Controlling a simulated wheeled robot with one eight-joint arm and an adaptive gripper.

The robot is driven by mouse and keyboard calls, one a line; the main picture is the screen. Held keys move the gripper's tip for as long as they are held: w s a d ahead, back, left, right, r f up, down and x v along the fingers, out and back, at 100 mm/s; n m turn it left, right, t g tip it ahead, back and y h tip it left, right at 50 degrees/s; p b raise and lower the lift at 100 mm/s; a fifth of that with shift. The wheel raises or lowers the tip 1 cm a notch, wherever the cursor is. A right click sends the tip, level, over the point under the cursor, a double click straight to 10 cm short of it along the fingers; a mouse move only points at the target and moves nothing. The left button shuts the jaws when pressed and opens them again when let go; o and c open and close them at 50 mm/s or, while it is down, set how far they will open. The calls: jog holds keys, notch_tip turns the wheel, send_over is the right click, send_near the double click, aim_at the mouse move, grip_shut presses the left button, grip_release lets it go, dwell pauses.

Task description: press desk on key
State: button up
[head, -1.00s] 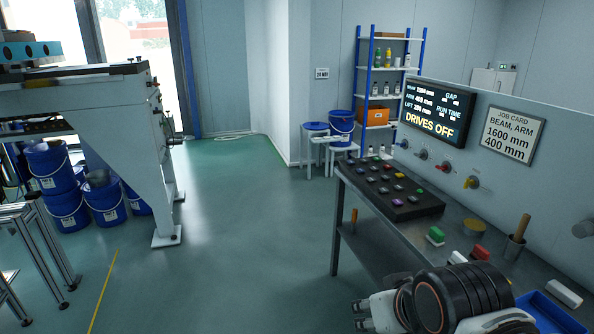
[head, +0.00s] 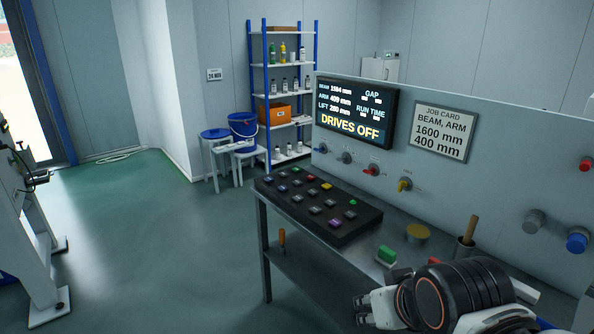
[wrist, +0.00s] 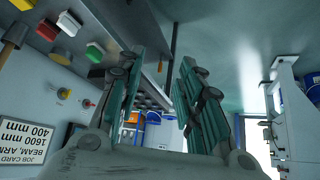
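A black key panel (head: 338,226) with several coloured keys lies on the metal desk (head: 262,225). A small green key (head: 353,202) sits near its right corner; I cannot read any key labels. The screen (head: 354,110) above the desk reads "DRIVES OFF". My gripper (head: 362,311) is at the front of the desk, low and right of the panel, touching no key. In the wrist view my gripper (wrist: 158,85) shows two fingers apart with nothing between them.
A green block (head: 386,255), a yellow disc (head: 418,231) and a cup with a wooden handle (head: 465,247) stand on the desk right of the panel. Knobs (head: 404,185) line the upright wall behind. A job card (head: 441,132) hangs there. Open floor (head: 170,260) lies left.

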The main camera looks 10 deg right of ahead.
grip_shut()
dwell(1.0)
